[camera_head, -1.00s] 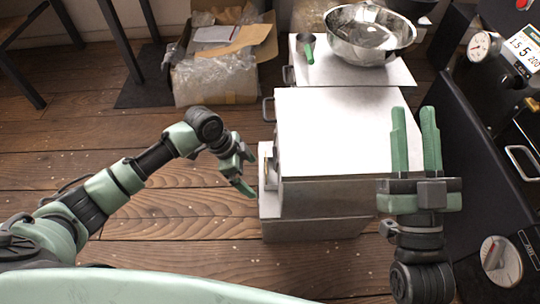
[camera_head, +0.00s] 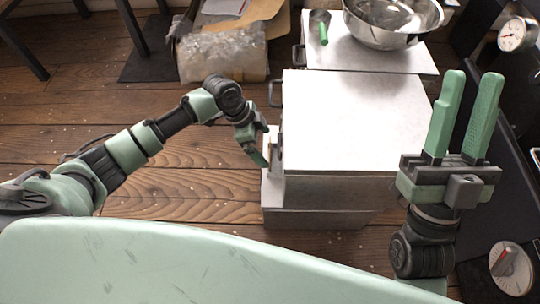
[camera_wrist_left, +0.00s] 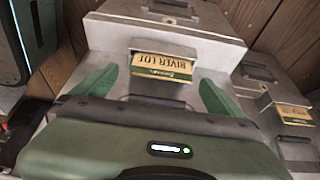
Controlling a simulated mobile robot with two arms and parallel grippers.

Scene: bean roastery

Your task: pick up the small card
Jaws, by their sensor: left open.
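A small tan card with a green top strip, lettered "RIVER LOT" (camera_wrist_left: 163,68), sits in a holder on the front of a grey metal bin in the left wrist view. My left gripper (camera_wrist_left: 158,78) is open, with one green finger on each side of the card and a gap to both of its edges. In the head view my left gripper (camera_head: 258,148) is at the left side of the white-topped metal bin (camera_head: 345,120); the card's face is hidden there. My right gripper (camera_head: 473,75) points up at the right, fingers apart and empty.
A second bin with a similar card (camera_wrist_left: 295,113) stands at right in the left wrist view. A steel bowl (camera_head: 393,22) and green-handled scoop (camera_head: 323,32) rest on a rear surface.

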